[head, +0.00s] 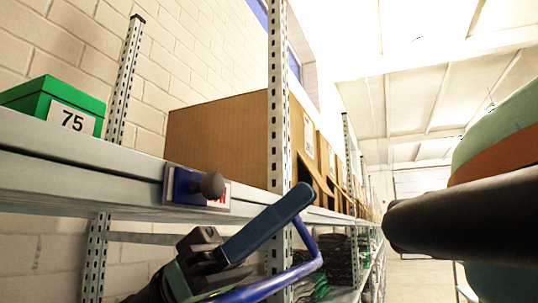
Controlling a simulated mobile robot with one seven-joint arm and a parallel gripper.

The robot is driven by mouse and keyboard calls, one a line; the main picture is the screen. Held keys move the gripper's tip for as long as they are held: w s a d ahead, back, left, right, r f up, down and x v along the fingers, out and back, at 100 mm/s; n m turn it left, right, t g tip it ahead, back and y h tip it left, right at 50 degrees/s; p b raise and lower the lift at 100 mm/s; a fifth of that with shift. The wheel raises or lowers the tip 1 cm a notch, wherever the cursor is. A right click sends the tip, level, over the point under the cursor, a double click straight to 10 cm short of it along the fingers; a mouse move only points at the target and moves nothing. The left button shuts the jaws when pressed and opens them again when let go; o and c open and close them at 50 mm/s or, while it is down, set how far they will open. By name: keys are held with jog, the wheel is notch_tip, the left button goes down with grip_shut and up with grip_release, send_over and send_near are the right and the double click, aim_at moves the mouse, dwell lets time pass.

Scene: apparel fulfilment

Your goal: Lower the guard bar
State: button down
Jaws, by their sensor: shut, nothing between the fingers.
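A bent blue tube (305,266), which looks like the guard bar, runs from the lower edge of the picture up to the right and back behind a flat dark blue piece (268,224). That piece slants up to the right; I cannot tell whether it is joined to the tube. My gripper (204,241), black and shut with nothing in it, is at the lower middle left, at the lower end of the flat piece. I cannot tell whether they touch. A blue bracket with a dark round knob (211,185) sits on the shelf beam above my gripper.
A grey shelf beam (90,155) crosses the left side, with perforated posts (278,100) rising beside it. A green box marked 75 (60,105) and brown cartons (220,135) stand on the shelf. Dark goods lie on a lower shelf. An aisle runs away at the right.

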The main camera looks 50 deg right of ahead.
aim_at(276, 283)
jog(key=f, duration=0.1)
jog(key=w+f, duration=0.1)
jog(key=f, duration=0.1)
jog(key=shift+w+f, duration=0.1)
jog(key=shift+w, duration=0.1)
jog(key=shift+v, duration=0.85)
jog(key=shift+f, duration=0.1)
jog(key=p+v, duration=0.2)
jog(key=v, duration=0.5)
jog(key=shift+w+f+p, duration=0.2)
jog(key=shift+p, duration=0.1)
dwell(0.8)
